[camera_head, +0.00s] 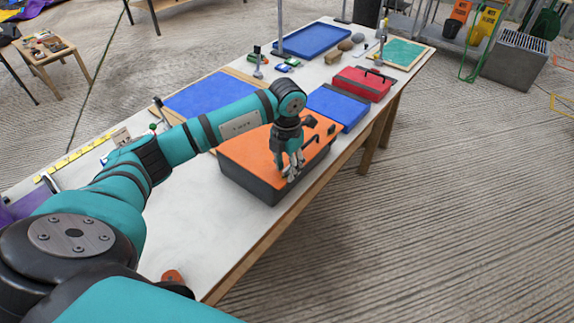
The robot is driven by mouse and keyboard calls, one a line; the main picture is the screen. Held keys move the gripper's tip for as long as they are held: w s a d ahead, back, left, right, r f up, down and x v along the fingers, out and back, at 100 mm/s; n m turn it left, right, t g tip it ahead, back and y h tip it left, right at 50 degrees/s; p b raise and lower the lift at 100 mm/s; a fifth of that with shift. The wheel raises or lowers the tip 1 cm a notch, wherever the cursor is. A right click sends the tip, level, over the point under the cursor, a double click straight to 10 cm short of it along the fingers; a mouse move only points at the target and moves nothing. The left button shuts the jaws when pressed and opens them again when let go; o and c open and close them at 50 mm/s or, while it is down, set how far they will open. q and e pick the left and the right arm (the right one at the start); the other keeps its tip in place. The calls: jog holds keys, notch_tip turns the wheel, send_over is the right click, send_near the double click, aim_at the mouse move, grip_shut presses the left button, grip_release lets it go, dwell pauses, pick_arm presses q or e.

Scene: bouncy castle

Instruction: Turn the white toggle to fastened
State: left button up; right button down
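My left gripper (289,172) points down at the front side of a dark case with an orange lid (245,153) on the white table (185,230). Its fingertips are at or just above the lid's front edge; I cannot tell whether they touch it. The fingers are small here, and I cannot tell whether they are open or shut. I cannot make out a white toggle; the gripper and arm hide part of the case. A dark handle shows on the case to the right of the gripper. My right gripper is not in view.
A blue case (338,107) and a red case (361,84) stand beyond the orange one along the table's front edge. A blue mat (205,97) and blue tray (312,41) lie farther back. The concrete floor to the right is mostly clear.

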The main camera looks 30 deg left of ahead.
pick_arm(q)
grip_shut()
dwell(0.4)
jog(key=n, duration=0.4)
jog(key=shift+n, duration=0.4)
jog(key=n, duration=0.4)
jog(key=shift+r+n, duration=0.1)
jog(key=shift+n, duration=0.2)
jog(key=n, duration=0.4)
jog(key=shift+n+p, duration=0.55)
jog(key=shift+n, duration=1.65)
